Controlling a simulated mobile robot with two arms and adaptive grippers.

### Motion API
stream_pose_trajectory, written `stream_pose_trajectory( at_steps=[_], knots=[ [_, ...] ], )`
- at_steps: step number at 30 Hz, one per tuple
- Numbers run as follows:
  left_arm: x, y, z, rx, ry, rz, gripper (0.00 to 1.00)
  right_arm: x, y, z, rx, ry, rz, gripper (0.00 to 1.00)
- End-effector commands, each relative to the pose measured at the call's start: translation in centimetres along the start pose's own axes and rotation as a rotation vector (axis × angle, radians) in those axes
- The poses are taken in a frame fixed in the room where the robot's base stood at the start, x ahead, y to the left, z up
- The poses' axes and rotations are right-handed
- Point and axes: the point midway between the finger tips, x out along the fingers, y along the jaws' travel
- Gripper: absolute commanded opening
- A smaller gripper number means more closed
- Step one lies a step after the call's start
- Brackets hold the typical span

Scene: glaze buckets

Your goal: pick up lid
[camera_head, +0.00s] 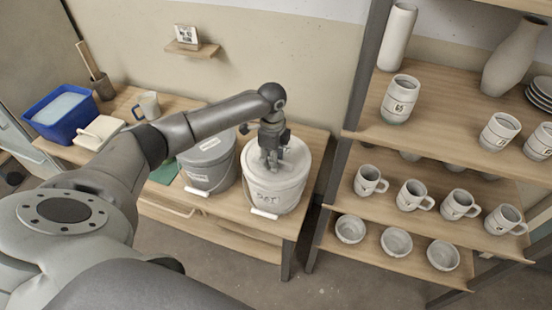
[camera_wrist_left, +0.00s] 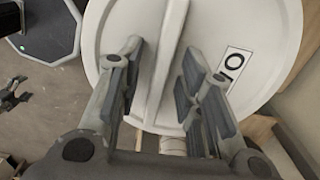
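The white lid (camera_head: 296,158) sits on the white bucket (camera_head: 274,199) at the right end of the wooden table. In the left wrist view the round lid (camera_wrist_left: 225,30) fills the upper middle, with a raised handle bar (camera_wrist_left: 163,65) across it and a small marked label. My left gripper (camera_head: 269,164) points down over the lid. In the wrist view the left gripper (camera_wrist_left: 161,75) is open, one finger on each side of the bar, with gaps showing. Contact with the lid surface cannot be told.
A grey lidded bucket (camera_head: 208,162) stands just left of the white one. A blue tub (camera_head: 62,110) and a mug (camera_head: 147,105) are further left on the table. A shelf rack (camera_head: 400,170) with mugs, bowls and vases stands close on the right.

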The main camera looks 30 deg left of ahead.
Motion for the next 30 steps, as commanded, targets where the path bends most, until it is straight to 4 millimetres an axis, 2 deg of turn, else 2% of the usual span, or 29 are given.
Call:
stream_pose_trajectory(
  at_steps=[1,6,7,17,23,28,30],
  knots=[
    [0.0,0.0,0.0,0.000,0.000,0.000,0.24,0.0,-0.1,-0.1,0.000,0.001,-0.001,0.82],
    [0.0,0.0,0.0,0.000,0.000,0.000,0.02,0.0,-0.1,-0.1,0.000,0.001,-0.001,0.82],
    [0.0,0.0,0.0,0.000,0.000,0.000,0.00,0.0,-0.1,-0.1,-0.001,0.002,-0.001,0.82],
    [-0.1,0.0,0.0,0.001,0.001,-0.001,0.00,0.1,0.0,-0.2,-0.001,0.003,0.000,0.82],
    [-0.4,-0.1,-0.1,0.002,0.002,-0.002,0.00,0.8,0.0,-0.1,-0.001,0.004,0.000,0.82],
    [-3.1,-0.2,-0.1,0.001,0.003,-0.007,0.00,2.2,0.1,0.0,-0.001,0.003,0.002,0.82],
    [-4.4,0.6,0.4,0.001,0.002,-0.003,0.00,2.2,0.2,0.0,-0.001,0.003,0.002,0.82]
  ],
)
